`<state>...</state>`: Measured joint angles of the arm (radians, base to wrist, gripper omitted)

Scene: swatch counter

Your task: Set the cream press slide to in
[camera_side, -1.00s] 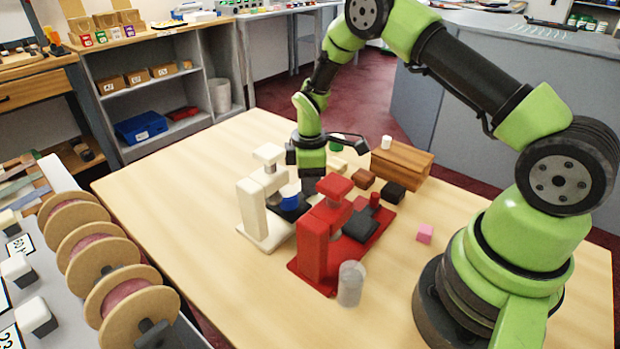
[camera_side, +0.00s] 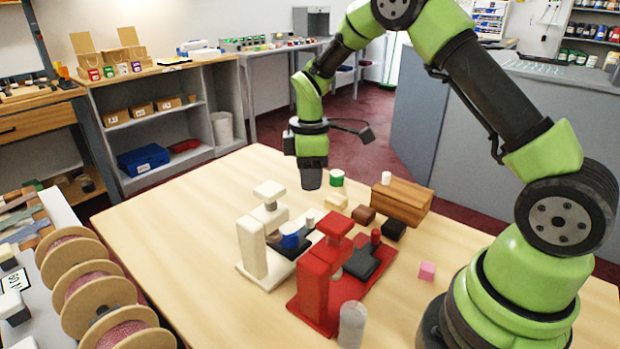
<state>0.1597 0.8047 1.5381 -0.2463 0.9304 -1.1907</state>
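The cream press (camera_side: 254,247) stands on the table left of the red press (camera_side: 316,286). Its dark slide (camera_side: 283,250) lies partly under the press head, with a blue round piece (camera_side: 290,238) on it. A small cream knob (camera_side: 310,221) stands by the slide's far right end. I cannot tell exactly how far in the slide sits. My gripper (camera_side: 311,183) hangs pointing down above and behind the cream press, apart from it. Its fingers show only as a dark grey end, so their opening is unclear. No held object is visible.
The red press has its own dark slide (camera_side: 363,262) and a red knob. A grey cylinder (camera_side: 352,324) stands in front. The table's left side is clear.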

